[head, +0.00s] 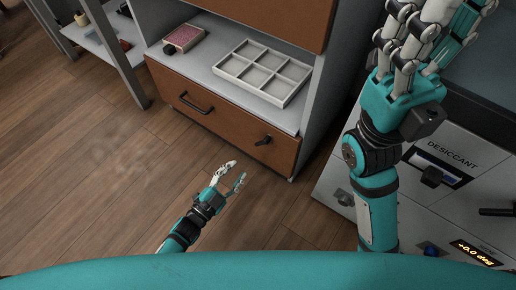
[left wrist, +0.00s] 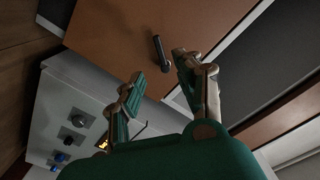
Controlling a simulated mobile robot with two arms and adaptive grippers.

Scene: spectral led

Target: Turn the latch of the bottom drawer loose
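The bottom drawer (head: 225,113) has a brown front below a grey shelf and appears shut. Its latch (head: 262,141), a small dark lever, sits near the right end of the front. In the left wrist view the latch (left wrist: 161,53) stands out from the brown panel, seen near the space between my fingertips. My left gripper (head: 239,174) is open and empty, in front of and below the latch, apparently apart from it. My right gripper (head: 425,45) is raised at the upper right; its fingertips run out of the picture, so I cannot tell its opening.
A dark bar handle (head: 194,104) is left of the latch. A white compartment tray (head: 262,73) and a pink-topped box (head: 184,38) are on the shelf. A grey cabinet labelled DESICCANT (head: 440,165) with knobs stands at right. The wooden floor at left is clear.

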